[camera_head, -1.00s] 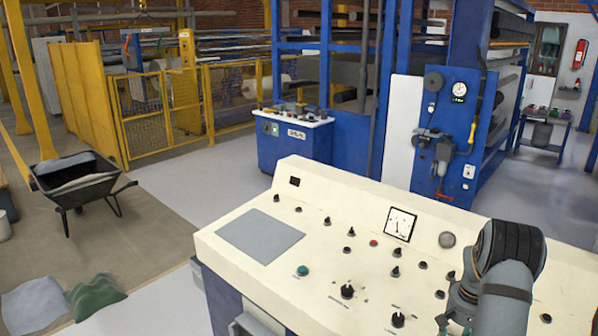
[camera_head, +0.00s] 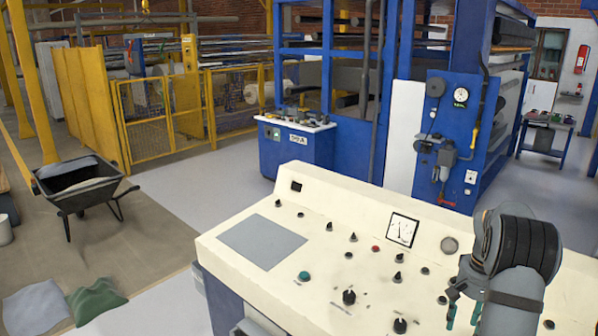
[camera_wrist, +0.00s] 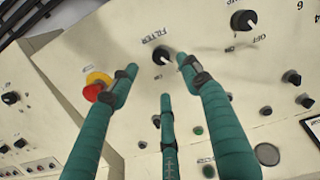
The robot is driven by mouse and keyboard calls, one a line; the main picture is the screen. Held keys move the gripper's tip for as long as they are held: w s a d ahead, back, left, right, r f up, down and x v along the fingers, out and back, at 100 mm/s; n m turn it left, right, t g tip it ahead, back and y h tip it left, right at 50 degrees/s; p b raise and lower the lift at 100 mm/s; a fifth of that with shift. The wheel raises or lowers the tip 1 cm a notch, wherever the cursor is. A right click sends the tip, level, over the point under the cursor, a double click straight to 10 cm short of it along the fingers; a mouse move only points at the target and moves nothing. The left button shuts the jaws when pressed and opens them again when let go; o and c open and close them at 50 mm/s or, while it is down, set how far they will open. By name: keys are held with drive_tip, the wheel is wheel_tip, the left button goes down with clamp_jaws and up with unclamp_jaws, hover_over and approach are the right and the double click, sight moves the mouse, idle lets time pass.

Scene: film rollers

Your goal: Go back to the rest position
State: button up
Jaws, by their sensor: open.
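My gripper (camera_head: 463,314) is at the lower right of the head view, over the cream control panel (camera_head: 330,215), with its teal fingers hanging down from my grey arm. In the wrist view my gripper (camera_wrist: 158,76) shows three teal fingers spread apart, open, with nothing between them. A black knob marked FILTER (camera_wrist: 162,56) lies beyond the fingertips, in the gap between the two outer ones. I cannot tell how far the tips are from the panel face.
The panel carries several knobs, a gauge (camera_head: 402,229) and a red button with a yellow collar (camera_wrist: 97,86), close beside the left finger in the wrist view. A blue machine cabinet (camera_head: 447,160) stands behind. A wheelbarrow (camera_head: 80,186) and open floor are at left.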

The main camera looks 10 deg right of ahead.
wheel_tip(320, 180, down, 10)
drive_tip(key=shift+s+d+r, duration=0.1)
drive_tip(key=shift+d, duration=0.05)
drive_tip(key=shift+d+f+m, duration=0.1)
drive_tip(key=shift+f+m, duration=0.1)
drive_tip(key=shift+m, duration=0.2)
drive_tip(key=shift+m+p, duration=0.4)
drive_tip(key=shift+m, duration=0.3)
drive_tip(key=m+p, duration=0.1)
drive_tip(key=m, duration=0.3)
drive_tip(key=shift+r, duration=0.15)
drive_tip(key=m+p, duration=0.4)
drive_tip(key=m, duration=0.2)
drive_tip(key=shift+t, duration=0.4)
wheel_tip(320, 180, up, 8)
drive_tip(key=b, duration=0.2)
drive_tip(key=shift+s+r+b, duration=0.1)
drive_tip(key=shift+r+b, duration=0.05)
drive_tip(key=shift+b, duration=0.2)
drive_tip(key=shift+r, duration=0.45)
